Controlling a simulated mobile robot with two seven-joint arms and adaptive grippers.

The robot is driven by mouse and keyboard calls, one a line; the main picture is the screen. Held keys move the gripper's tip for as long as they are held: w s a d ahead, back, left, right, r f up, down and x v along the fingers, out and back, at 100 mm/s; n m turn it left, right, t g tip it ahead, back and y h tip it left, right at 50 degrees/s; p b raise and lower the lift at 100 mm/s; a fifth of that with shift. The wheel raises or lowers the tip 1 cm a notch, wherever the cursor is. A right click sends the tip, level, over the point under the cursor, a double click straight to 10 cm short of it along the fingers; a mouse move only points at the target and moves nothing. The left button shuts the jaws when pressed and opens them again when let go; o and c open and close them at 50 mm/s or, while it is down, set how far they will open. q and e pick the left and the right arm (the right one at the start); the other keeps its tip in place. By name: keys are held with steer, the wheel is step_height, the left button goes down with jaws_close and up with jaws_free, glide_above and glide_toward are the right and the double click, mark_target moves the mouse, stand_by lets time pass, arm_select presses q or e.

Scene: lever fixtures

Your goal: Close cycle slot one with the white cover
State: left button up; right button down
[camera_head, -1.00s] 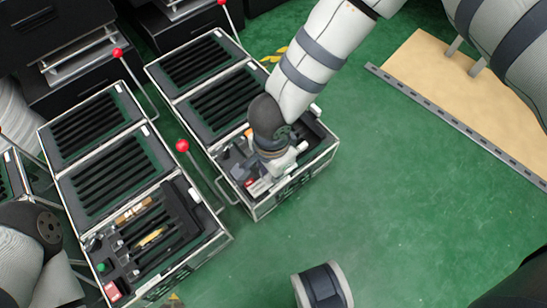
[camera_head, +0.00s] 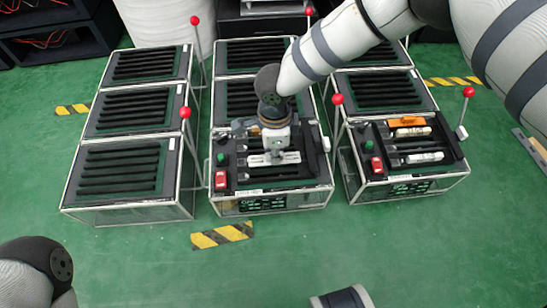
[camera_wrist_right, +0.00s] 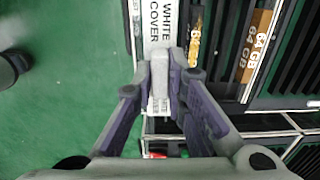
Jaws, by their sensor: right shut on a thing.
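My right gripper (camera_head: 275,149) is over the front part of the middle box (camera_head: 268,203) in the head view. Its fingers (camera_wrist_right: 167,72) are shut on the white cover (camera_wrist_right: 160,22), a white strip marked "WHITE COVER" in the wrist view. The cover shows as a pale bar (camera_head: 256,160) across the dark slotted panel in the head view. The fingers hide its middle, and I cannot tell whether it is seated or just above a slot. No slot number is readable. My left gripper is out of view.
Red-ball levers (camera_head: 186,112) stand beside the boxes. The right box (camera_head: 408,192) holds an orange strip (camera_head: 407,121) and pale strips. A red switch (camera_head: 220,180) and green knob (camera_head: 221,158) sit left of the cover. Green floor in front is mostly clear.

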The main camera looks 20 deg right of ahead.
steer(key=shift+d, duration=0.1)
steer(key=shift+f, duration=0.1)
arm_select(q)
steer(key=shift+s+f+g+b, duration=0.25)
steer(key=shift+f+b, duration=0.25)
steer(key=shift+b, duration=0.25)
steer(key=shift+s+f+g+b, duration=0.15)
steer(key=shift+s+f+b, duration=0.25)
steer(key=shift+b, duration=0.3)
arm_select(e)
steer(key=shift+f, duration=2.85)
arm_select(q)
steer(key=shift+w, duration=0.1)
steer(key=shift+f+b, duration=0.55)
steer(key=shift+b, duration=0.05)
arm_select(e)
steer(key=shift+f, duration=1.15)
steer(key=c, duration=1.5)
jaws_free()
steer(key=shift+c, duration=0.2)
